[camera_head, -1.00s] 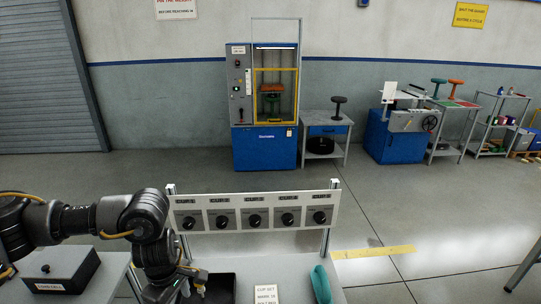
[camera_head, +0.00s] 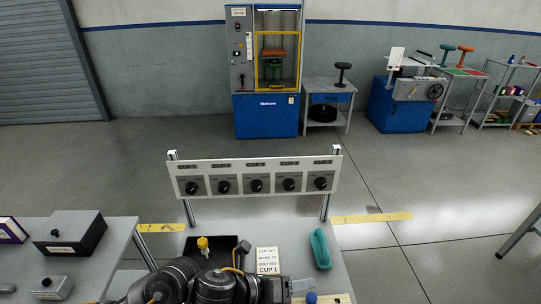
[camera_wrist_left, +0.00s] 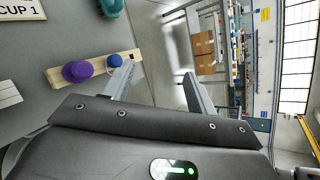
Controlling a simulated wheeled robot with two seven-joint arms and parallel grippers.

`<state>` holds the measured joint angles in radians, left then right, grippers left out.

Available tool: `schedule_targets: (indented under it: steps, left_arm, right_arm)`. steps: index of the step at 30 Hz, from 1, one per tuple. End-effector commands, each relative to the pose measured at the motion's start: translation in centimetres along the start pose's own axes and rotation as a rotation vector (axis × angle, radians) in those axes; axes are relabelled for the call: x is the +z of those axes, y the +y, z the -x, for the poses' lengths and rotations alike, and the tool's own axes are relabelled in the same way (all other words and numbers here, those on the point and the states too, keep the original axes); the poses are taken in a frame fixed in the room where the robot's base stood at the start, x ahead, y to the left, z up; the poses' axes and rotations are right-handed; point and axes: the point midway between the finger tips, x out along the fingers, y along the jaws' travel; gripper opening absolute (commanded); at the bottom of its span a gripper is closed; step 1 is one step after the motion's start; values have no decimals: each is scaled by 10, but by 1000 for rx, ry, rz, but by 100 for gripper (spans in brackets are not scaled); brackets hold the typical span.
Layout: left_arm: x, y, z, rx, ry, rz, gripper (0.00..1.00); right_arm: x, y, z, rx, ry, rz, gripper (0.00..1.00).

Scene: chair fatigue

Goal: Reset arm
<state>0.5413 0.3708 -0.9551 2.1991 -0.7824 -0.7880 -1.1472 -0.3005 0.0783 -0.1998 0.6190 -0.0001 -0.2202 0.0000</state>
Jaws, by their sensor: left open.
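My left arm comes in along the bottom of the head view. Its gripper (camera_head: 303,287) is over the front of the bench (camera_head: 290,236). In the left wrist view my left gripper (camera_wrist_left: 158,76) has its two fingers spread with nothing between them. Beyond one finger lies a wooden strip (camera_wrist_left: 52,75) bearing a purple knob (camera_wrist_left: 77,71) and a blue knob (camera_wrist_left: 114,61). The fingertip overlaps the strip's end in the picture; I cannot tell whether they touch. My right gripper is not in view.
A panel of several dials (camera_head: 256,178) stands behind the bench. A teal object (camera_head: 320,248), a "CUP 1" card (camera_head: 268,261) and a black tray (camera_head: 191,246) are on the bench. A side table (camera_head: 122,232) holds a black box (camera_head: 70,238).

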Motion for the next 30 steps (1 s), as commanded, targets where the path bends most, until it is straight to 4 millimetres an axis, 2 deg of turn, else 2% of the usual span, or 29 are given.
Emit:
schedule_targets:
  steps: [1, 2, 4, 8, 9, 12, 15, 21, 27, 30]
  left_arm:
    - [2, 1, 4, 5, -70, 221, 57]
    - [5, 5, 8, 14, -115, 354, 57]
    - [10, 22, 20, 42, -220, 673, 57]
    - [-1, 76, 53, 122, -423, 1276, 57]
    - [-12, 96, 66, 157, -490, 1457, 57]
    - [-47, 140, 101, 241, -659, 1856, 57]
    - [-83, 169, 132, 315, -808, 2142, 57]
    - [-146, 200, 181, 433, -1064, 2509, 57]
    - [-201, 213, 225, 536, -1312, 2756, 57]
    - [-208, 238, 200, 550, -1293, 2744, 57]
  right_arm:
    - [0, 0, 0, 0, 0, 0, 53]
    - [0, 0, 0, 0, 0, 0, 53]
    - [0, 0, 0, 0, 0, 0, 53]
    - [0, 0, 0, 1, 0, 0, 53]
    - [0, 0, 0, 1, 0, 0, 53]
    - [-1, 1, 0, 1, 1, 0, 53]
    - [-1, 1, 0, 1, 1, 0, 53]
    - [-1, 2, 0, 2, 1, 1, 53]
    - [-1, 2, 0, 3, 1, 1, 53]
    - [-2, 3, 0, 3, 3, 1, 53]
